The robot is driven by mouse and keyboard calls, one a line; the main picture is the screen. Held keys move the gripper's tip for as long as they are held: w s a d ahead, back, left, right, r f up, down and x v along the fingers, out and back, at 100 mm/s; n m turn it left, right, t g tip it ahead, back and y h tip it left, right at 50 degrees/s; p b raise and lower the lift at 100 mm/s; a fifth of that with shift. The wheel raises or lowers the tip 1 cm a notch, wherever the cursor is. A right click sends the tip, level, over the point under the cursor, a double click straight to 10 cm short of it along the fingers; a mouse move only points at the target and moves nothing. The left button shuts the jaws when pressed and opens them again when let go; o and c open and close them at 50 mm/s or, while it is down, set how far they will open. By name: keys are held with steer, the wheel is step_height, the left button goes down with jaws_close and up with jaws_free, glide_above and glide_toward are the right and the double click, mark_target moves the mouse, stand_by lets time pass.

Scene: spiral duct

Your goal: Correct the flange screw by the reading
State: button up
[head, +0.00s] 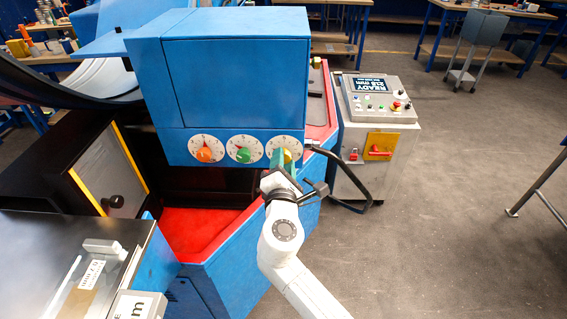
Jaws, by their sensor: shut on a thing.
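A blue machine head (222,95) bears three white dials in a row on its lower front. The left dial has an orange knob (205,154), the middle dial a green knob (243,155). The right dial (275,145) has a yellow knob (288,155), partly hidden by my gripper. My gripper (286,163) comes from below and is shut on the yellow knob. The scale marks are too small to read. A display (371,86) on the grey console is upside down in the picture and seems to read "READY" and 2.18 mm.
The grey console (375,135) with buttons and a red switch stands right of the machine. A metal table with a labelled block (100,250) is at lower left.

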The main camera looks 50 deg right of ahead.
steer(key=shift+f+m+b, duration=0.15)
steer(key=shift+m+b, duration=0.15)
steer(key=shift+b, duration=0.05)
steer(key=shift+m+b, duration=4.9)
steer(key=shift+m, duration=0.1)
steer(key=o, duration=1)
steer(key=shift+o, duration=0.2)
